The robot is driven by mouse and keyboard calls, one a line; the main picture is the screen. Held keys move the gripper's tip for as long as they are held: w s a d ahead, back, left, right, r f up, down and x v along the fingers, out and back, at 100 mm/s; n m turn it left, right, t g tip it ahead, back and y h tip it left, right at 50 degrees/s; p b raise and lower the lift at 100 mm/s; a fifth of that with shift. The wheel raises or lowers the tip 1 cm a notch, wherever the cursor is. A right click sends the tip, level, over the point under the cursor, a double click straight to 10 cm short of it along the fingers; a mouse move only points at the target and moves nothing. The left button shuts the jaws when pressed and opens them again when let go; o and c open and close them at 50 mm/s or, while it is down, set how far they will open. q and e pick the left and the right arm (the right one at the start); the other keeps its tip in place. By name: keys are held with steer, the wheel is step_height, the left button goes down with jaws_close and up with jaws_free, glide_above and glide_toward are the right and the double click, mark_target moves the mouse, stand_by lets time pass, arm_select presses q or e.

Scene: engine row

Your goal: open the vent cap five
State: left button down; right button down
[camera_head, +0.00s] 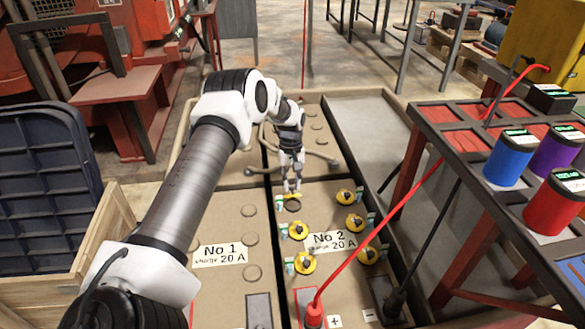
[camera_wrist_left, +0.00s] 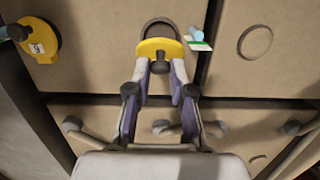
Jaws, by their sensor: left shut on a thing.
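My left gripper (camera_head: 292,190) reaches down to the far left vent cap of the No 2 battery (camera_head: 330,215). In the left wrist view its fingers (camera_wrist_left: 160,70) are shut on the dark knob of a yellow vent cap (camera_wrist_left: 152,47). A dark round opening (camera_wrist_left: 160,27) shows beside this cap, which partly overlaps it. In the head view the cap is a thin yellow strip (camera_head: 292,196) under the fingertips, with a dark disc (camera_head: 292,207) just in front. I cannot read a number on the cap. My right gripper is not in view.
Other yellow caps with small tags, such as the near left one (camera_head: 305,263), stand on the battery. A red cable (camera_head: 375,232) crosses over its right side. A table with coloured cans (camera_head: 509,158) stands at right, a wooden crate (camera_head: 105,235) at left.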

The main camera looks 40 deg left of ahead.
arm_select(q)
steer(key=shift+w+a+h, duration=0.1)
steer(key=shift+a+h, duration=0.05)
steer(key=shift+h, duration=0.15)
steer(key=c, duration=1.3)
jaws_free()
steer(key=shift+f, duration=0.1)
step_height(320, 180, up, 12)
steer(key=w+a, duration=0.1)
steer(key=a, duration=0.1)
steer(key=shift+w, duration=0.25)
steer(key=shift+f, duration=0.15)
